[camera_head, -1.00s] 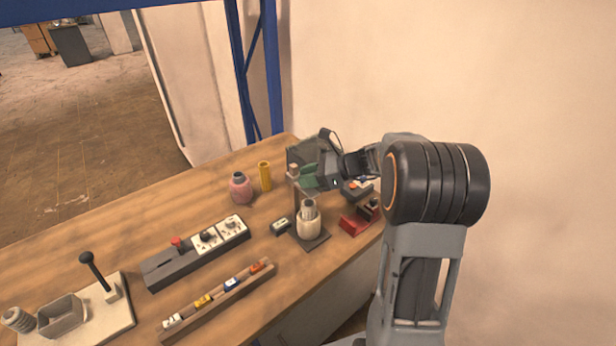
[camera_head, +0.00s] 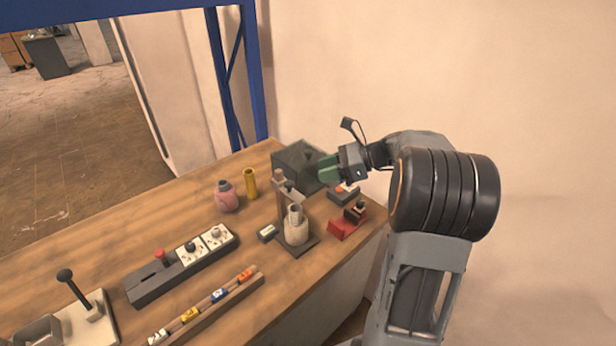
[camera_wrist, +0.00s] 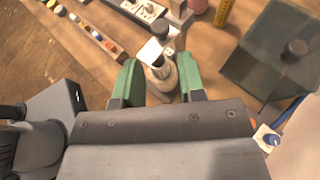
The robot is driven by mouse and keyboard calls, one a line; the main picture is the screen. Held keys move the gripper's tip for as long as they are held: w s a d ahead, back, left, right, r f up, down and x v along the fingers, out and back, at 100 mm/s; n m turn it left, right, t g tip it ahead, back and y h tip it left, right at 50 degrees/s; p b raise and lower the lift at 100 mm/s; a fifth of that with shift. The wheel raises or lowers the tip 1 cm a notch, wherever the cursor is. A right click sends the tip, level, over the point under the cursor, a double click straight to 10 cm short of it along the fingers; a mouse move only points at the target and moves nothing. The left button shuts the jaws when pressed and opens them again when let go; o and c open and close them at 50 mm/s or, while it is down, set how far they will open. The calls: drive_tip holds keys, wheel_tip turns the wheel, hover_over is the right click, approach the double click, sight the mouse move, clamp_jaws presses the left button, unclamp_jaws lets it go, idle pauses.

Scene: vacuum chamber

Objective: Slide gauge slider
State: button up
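A small stand has a dark base plate (camera_head: 299,246), a brown upright post (camera_head: 281,207) and a beige cylinder (camera_head: 295,229) with a grey top. A dark piece (camera_head: 289,187) sits near the post's top; I cannot tell for certain that it is the gauge slider. My gripper (camera_head: 328,170), with green fingertips, is above and to the right of the post, apart from it. In the wrist view my gripper (camera_wrist: 159,82) is open, its fingers wide apart. The beige cylinder (camera_wrist: 160,78) shows beyond and between them, not held.
A dark translucent box (camera_head: 292,164) stands behind the stand. A red block with a black part (camera_head: 347,222) is at its right. A pink jar (camera_head: 226,198), yellow cylinder (camera_head: 250,184), switch panel (camera_head: 182,266) and rail of toy cars (camera_head: 208,305) are at left.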

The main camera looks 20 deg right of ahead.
drive_tip(key=shift+v, duration=2.25)
drive_tip(key=s+f+n+g+h, duration=0.3)
drive_tip(key=s+f+n+h, duration=0.3)
drive_tip(key=f, duration=0.3)
drive_tip(key=s+a+r+n+t+h, duration=0.1)
drive_tip(key=s+a+r+n+h, duration=0.1)
drive_tip(key=s+a+n+h, duration=0.4)
drive_tip(key=s+a+n, duration=0.4)
drive_tip(key=a+n, duration=0.2)
drive_tip(key=n, duration=0.4)
drive_tip(key=shift+a+n+t+h, duration=0.3)
drive_tip(key=shift+s, duration=0.25)
